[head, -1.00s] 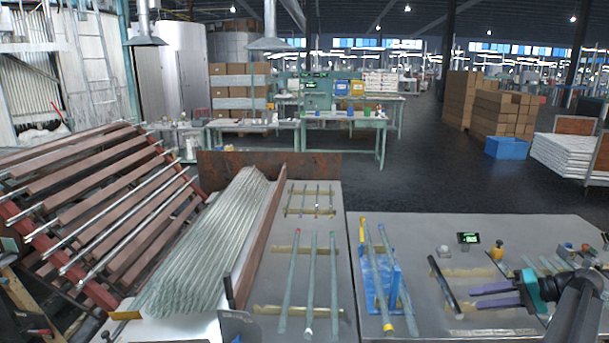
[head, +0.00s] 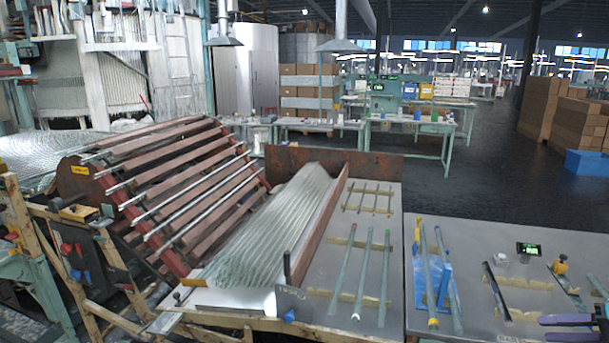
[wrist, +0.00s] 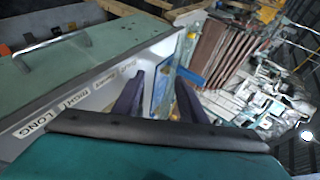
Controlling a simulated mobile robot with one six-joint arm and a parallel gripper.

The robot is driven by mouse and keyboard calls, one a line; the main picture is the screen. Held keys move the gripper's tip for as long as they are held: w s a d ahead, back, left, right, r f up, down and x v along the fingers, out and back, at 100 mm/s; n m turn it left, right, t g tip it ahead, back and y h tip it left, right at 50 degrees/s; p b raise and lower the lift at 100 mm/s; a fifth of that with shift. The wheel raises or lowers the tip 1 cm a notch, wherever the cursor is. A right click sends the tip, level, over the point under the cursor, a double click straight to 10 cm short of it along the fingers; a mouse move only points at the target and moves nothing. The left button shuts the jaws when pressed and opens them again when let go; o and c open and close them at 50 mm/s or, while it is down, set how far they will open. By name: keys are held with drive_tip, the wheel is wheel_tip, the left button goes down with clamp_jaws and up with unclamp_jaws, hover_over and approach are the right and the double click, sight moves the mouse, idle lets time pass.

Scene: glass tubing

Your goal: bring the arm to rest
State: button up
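My gripper (head: 543,329) is at the lower right edge of the head view, over or beside the right-hand grey table. Its two purple fingers are apart with nothing held between them. In the wrist view the open fingers (wrist: 160,98) point toward a distant blue stand and tubes. The arm behind the gripper is cut off by the frame edge in the head view. I cannot tell the exact height of the gripper above the table.
The right table (head: 470,327) carries a blue stand (head: 443,283) with leaning tubes, a dark rod (head: 496,291) and a small display (head: 529,248). The middle table holds several glass tubes. A tube bundle (head: 285,225) and slatted red-brown rack (head: 185,190) stand left. Dark floor lies behind.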

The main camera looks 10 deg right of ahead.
drive_tip(key=w+a+f+g, duration=0.3)
drive_tip(key=a+f+g, duration=0.1)
drive_tip(key=a+f, duration=1.05)
drive_tip(key=w+a+f+g, duration=0.4)
drive_tip(key=a+f, duration=1)
drive_tip(key=a, duration=0.2)
drive_tip(key=s+a+f+n+g+h, duration=0.1)
drive_tip(key=s+a+f+g, duration=0.1)
drive_tip(key=s+a+f, duration=0.35)
drive_tip(key=s+a+f+n+g+h, duration=0.25)
drive_tip(key=a+f, duration=0.35)
drive_tip(key=a, duration=0.3)
drive_tip(key=s+a+f+n+g+h, duration=0.1)
drive_tip(key=s+a+f, duration=0.3)
drive_tip(key=s, duration=0.4)
drive_tip(key=s+a+f+n+g+h, duration=0.1)
drive_tip(key=s+a+f+n+h, duration=0.1)
drive_tip(key=s, duration=0.6)
drive_tip(key=shift+s+a+f+h, duration=0.15)
drive_tip(key=shift+a+f+h, duration=0.5)
drive_tip(key=shift+a+f, duration=0.3)
